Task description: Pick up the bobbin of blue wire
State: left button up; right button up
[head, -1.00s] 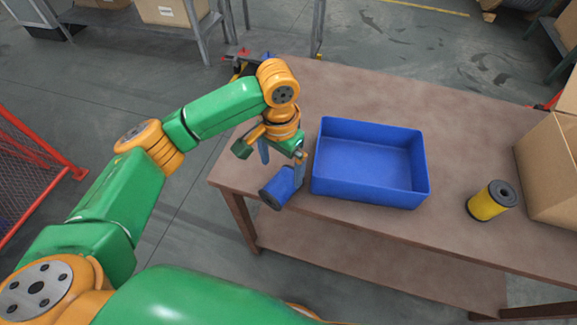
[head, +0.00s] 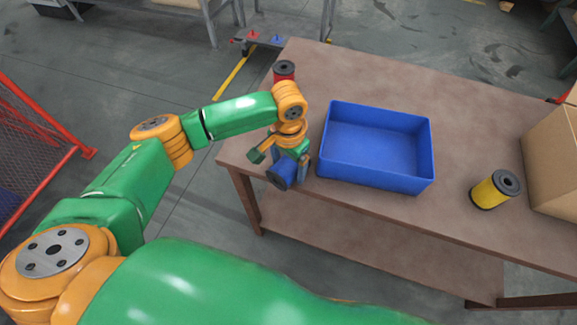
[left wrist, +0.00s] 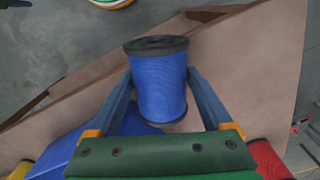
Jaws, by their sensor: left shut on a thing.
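The bobbin of blue wire (head: 280,175), with dark end flanges, is at the table's front edge, left of the blue bin, and looks tilted in the head view. My left gripper (head: 287,170) is shut on it. In the left wrist view the blue bobbin (left wrist: 158,85) sits between the two blue-grey fingers of my left gripper (left wrist: 160,92), one on each side. Whether it is clear of the table is hard to tell. My right gripper is not in view.
An empty blue bin (head: 375,170) stands on the brown table (head: 460,130). A red bobbin (head: 284,72) stands at the table's far left. A red mesh fence (head: 40,150) is at the left.

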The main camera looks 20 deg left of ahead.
aim_at(288, 163)
pick_arm(q)
jog(key=shift+r, duration=0.1)
jog(key=shift+r, duration=0.25)
jog(key=r, duration=0.3)
jog(key=shift+s+r, duration=0.1)
jog(key=shift+s, duration=0.1)
jog(key=s+r, duration=0.1)
jog(key=r, duration=0.1)
jog(key=s+r, duration=0.2)
jog(key=shift+s+r, duration=0.25)
jog(key=shift+s, duration=0.05)
jog(key=s+r+p, duration=0.1)
jog(key=s+r, duration=0.3)
jog(key=s, duration=0.6)
jog(key=shift+r, duration=0.3)
jog(key=shift+w+p, duration=0.1)
jog(key=shift+p, duration=0.2)
